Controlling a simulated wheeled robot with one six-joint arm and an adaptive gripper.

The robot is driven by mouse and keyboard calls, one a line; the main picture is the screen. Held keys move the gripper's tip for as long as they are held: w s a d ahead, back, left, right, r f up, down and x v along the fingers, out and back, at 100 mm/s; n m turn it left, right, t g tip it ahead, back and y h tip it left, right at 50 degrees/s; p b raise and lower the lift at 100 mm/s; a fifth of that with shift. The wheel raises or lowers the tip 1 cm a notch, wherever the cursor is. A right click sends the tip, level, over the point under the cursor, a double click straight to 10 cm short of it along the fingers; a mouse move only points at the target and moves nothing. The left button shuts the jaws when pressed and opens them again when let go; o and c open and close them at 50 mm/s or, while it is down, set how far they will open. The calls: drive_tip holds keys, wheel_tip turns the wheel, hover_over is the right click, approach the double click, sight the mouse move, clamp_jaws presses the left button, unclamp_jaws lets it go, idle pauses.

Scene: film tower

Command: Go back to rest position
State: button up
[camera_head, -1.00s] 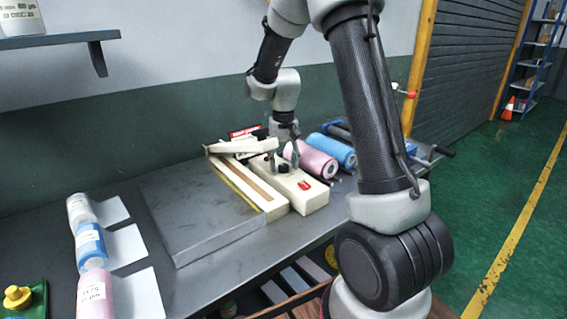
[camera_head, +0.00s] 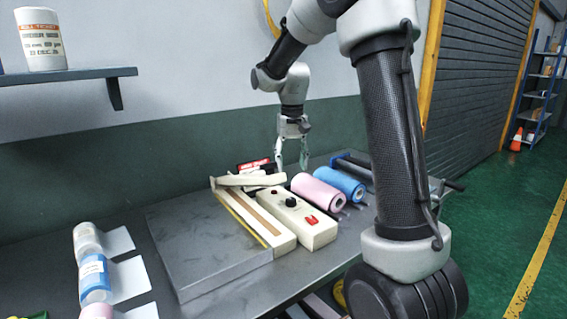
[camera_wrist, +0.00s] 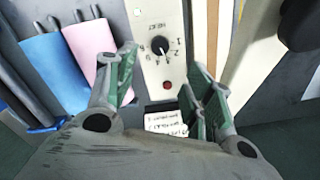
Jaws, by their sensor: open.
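My gripper (camera_head: 291,165) hangs above the back of the bench in the head view, fingers pointing down, open and empty. In the wrist view my gripper (camera_wrist: 163,65) has its two fingers spread apart, with the cream control box (camera_wrist: 152,62) below and between them. The box also shows in the head view (camera_head: 318,237), with a black knob (camera_head: 291,202) and a red switch (camera_head: 311,219) on top. The gripper is apart from the box. In the wrist view the numbered dial knob (camera_wrist: 160,45) shows clearly beside a red light (camera_wrist: 167,85).
A pink roll (camera_head: 318,193) and a blue roll (camera_head: 340,183) lie right of the box. The cream sealer bar (camera_head: 262,226) and a grey plate (camera_head: 205,250) lie left of it. A wall shelf (camera_head: 60,76) holds a white roll (camera_head: 41,40).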

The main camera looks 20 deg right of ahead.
drive_tip(key=s+r+n+t, duration=0.1)
drive_tip(key=s+r+t, duration=0.1)
drive_tip(key=s, duration=1.2)
drive_tip(key=s+r+n+t, duration=0.2)
drive_tip(key=s+r, duration=0.1)
drive_tip(key=s, duration=1.1)
drive_tip(key=shift+s+r, duration=0.25)
drive_tip(key=shift+r, duration=0.15)
